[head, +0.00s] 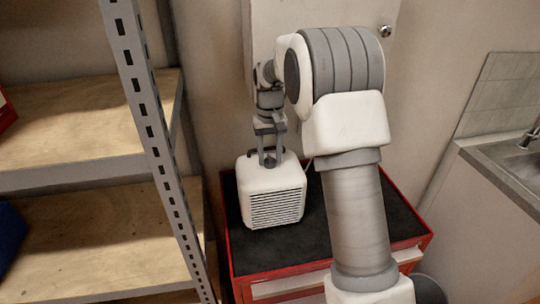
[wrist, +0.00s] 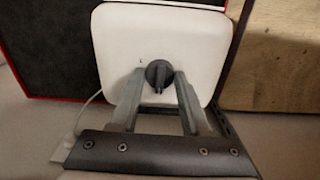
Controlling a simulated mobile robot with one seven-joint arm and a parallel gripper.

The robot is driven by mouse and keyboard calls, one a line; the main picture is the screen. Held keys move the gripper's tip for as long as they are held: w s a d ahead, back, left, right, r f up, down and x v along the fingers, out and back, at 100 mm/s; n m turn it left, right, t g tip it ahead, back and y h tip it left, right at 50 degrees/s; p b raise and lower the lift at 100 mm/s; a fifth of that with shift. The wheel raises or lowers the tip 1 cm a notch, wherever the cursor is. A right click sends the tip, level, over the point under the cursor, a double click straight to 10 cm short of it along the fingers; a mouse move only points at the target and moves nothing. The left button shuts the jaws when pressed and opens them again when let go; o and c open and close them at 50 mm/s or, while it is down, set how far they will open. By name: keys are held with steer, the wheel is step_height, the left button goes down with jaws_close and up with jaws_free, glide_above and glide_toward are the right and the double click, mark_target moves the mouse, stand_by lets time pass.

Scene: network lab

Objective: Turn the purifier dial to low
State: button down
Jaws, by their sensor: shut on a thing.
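The purifier (head: 272,188) is a white box with a slatted front grille, standing upright on the dark top of a red cabinet. Its white top face (wrist: 115,45) fills the middle of the wrist view. The dark round dial (wrist: 158,70) sits on that face, with its raised ridge running roughly up and down in the picture. A small mark shows to the upper left of the dial, too small to read surely. My gripper (wrist: 158,78) points down over the purifier, its two fingers shut on the dial from either side. In the head view my gripper (head: 269,160) hides the dial.
The red cabinet (head: 243,262) has free dark top around the purifier. A metal-framed wooden shelf (head: 85,130) stands close on the left. A sink counter (head: 505,180) is at the right. A pale cable (wrist: 88,108) runs beside the purifier.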

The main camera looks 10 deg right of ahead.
steer(key=m, duration=0.5)
steer(key=shift+r+m+p, duration=0.1)
steer(key=shift+m+p, duration=0.2)
steer(key=shift+p, duration=0.1)
steer(key=m+p, duration=0.1)
steer(key=m, duration=0.5)
steer(key=shift+m, duration=0.3)
steer(key=shift+c, duration=1.8)
jaws_free()
